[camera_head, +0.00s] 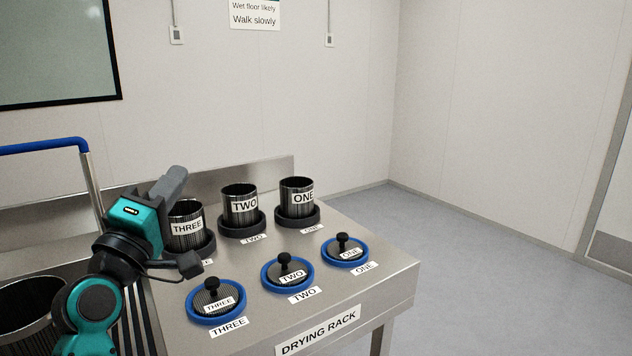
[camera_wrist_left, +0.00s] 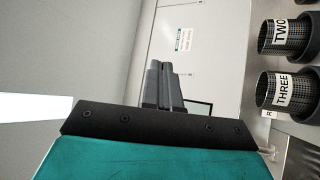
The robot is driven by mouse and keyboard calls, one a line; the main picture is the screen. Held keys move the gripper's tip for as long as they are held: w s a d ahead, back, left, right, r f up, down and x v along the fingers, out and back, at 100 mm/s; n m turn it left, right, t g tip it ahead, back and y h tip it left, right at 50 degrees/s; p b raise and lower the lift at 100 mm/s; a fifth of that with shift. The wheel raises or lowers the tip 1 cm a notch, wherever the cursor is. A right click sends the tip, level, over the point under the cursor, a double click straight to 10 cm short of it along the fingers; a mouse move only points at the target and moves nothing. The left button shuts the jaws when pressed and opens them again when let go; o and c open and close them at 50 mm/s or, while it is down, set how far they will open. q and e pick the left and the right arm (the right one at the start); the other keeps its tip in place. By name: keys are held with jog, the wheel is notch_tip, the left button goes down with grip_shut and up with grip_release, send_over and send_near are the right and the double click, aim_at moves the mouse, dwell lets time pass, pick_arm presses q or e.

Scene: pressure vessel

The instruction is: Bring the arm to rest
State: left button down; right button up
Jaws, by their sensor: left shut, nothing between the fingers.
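My left arm comes in from the lower left in the head view, teal and black. The closed fingers also show in the left wrist view (camera_wrist_left: 163,85), pointing toward the wall. My right gripper is not in view.
The drying rack (camera_head: 345,300) holds vessels THREE (camera_head: 188,222), TWO (camera_head: 240,205) and ONE (camera_head: 297,197), with lids THREE (camera_head: 213,300), TWO (camera_head: 287,272) and ONE (camera_head: 345,250) in front. A dark open vessel (camera_head: 25,310) stands at lower left. Floor at right is clear.

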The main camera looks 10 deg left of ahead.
pick_arm(q)
jog(key=s+d+f+m+g, duration=0.2)
jog(key=s+f+m+g, duration=0.1)
jog(key=f, duration=0.5)
jog(key=s+d+f+m+g, duration=0.2)
jog(key=s+f+m+g, duration=0.15)
jog(key=f, duration=0.45)
jog(key=s+d+f+m+g, duration=0.3)
jog(key=f+g, duration=0.1)
jog(key=f, duration=0.4)
jog(key=s+a+f+m+g+y, duration=0.1)
jog(key=s+f+m+g, duration=0.25)
jog(key=s+f, duration=0.45)
jog(key=s+f+m+g+y, duration=0.2)
jog(key=s+f+g, duration=0.25)
jog(key=s, duration=0.65)
jog(key=w+d+f+t+h, duration=0.2)
jog(key=w+f+t, duration=0.5)
jog(key=shift+w+d+f+p, duration=0.3)
jog(key=shift+w+f, duration=0.05)
jog(key=shift+f, duration=0.05)
